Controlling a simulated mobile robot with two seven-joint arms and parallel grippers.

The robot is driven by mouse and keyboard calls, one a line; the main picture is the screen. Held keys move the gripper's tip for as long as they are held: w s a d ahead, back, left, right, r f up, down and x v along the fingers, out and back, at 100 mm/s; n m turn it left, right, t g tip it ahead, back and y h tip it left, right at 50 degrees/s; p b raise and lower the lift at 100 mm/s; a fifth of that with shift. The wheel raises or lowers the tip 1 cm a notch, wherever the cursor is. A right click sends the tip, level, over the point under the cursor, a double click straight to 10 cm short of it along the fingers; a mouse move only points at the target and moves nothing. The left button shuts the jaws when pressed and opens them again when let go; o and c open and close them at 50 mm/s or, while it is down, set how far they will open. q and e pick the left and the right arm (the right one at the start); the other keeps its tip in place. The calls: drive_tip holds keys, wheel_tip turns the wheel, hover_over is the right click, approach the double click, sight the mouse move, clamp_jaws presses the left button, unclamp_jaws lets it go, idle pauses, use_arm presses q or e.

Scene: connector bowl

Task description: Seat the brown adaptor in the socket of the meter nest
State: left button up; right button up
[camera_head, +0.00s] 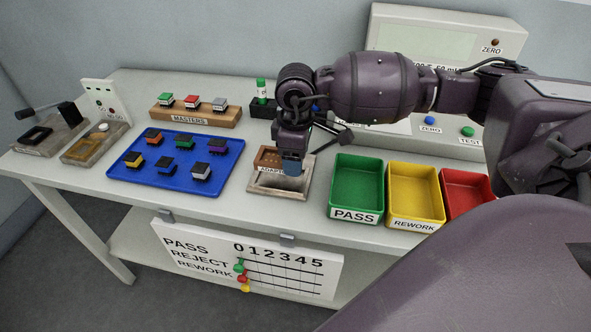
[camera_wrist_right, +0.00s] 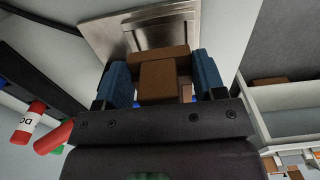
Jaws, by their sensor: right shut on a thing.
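My right gripper (camera_wrist_right: 165,85) is shut on the brown adaptor (camera_wrist_right: 164,80), a stepped brown block between its two blue fingers. In the head view the same gripper (camera_head: 292,168) points down over the right side of a beige square fixture (camera_head: 256,188) with a brown part and a label beginning "ADAPT". In the right wrist view a grey metal plate (camera_wrist_right: 100,28) with a recess lies beyond the adaptor. The adaptor hides part of it, and I cannot tell whether they touch. The meter (camera_head: 400,30) stands at the back, partly hidden by my arm. My left gripper is out of view.
A blue tray (camera_head: 170,187) with several connectors lies left of the fixture. Green (camera_head: 342,213), yellow (camera_head: 415,224) and red (camera_head: 455,177) bins stand to its right. A wooden masters block (camera_head: 182,119) and a black rack (camera_head: 262,109) stand behind.

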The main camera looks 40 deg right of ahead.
sight(296, 181)
drive_tip(key=shift+f, duration=0.55)
wheel_tip(296, 181, down, 3)
drive_tip(key=shift+f, duration=0.15)
drive_tip(key=shift+f+b, duration=0.2)
drive_tip(key=shift+b, duration=0.1)
drive_tip(key=o, duration=1)
drive_tip(key=shift+o, duration=0.2)
